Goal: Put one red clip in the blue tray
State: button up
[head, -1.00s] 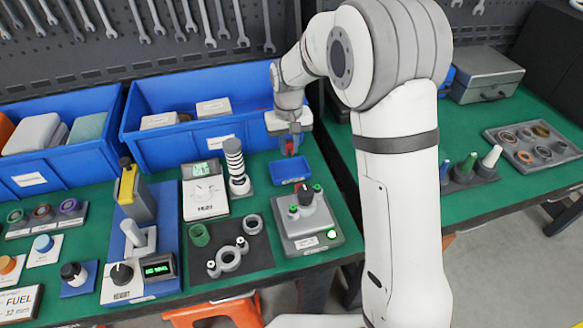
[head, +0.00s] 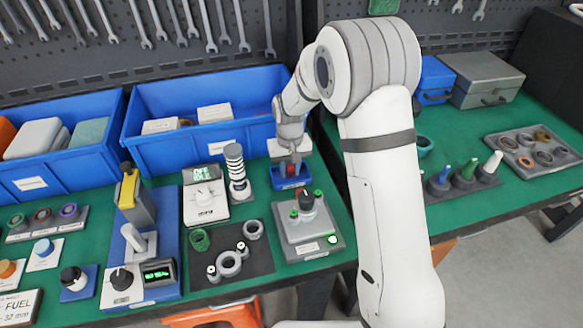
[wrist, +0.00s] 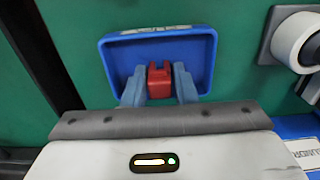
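The small blue tray (head: 276,184) lies on the green bench in front of the blue bins; the wrist view shows its inside and rim (wrist: 116,45). A red clip (wrist: 159,80) is between the two grey fingers of my gripper (wrist: 159,85), which look closed against its sides. In the head view the red clip (head: 291,170) shows low over the tray, under my gripper (head: 291,164). The clip is within the tray's outline. I cannot tell whether it touches the tray floor, as the fingers and palm hide the near side.
A large blue bin (head: 180,150) stands just behind the tray. A ringed post (head: 236,170) is to its left and a grey control box (head: 308,237) in front. A dark mat (head: 255,262) with rings lies front left.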

aim_at(290, 165)
jog(key=o, duration=0.3)
jog(key=shift+r, duration=0.1)
notch_tip(290, 165, up, 12)
jog(key=s+d+r, duration=0.5)
jog(key=d, duration=0.1)
jog(key=s+d+m+t, duration=0.1)
jog(key=s+d, duration=0.4)
jog(key=s, duration=0.5)
jog(key=s+d+m+t, duration=0.1)
jog(key=s+d, duration=0.4)
jog(key=s, duration=0.6)
jog(key=shift+d+r+m+t, duration=0.3)
jog(key=shift+d+r+m, duration=0.1)
jog(key=shift+m, duration=0.2)
jog(key=shift+r, duration=0.1)
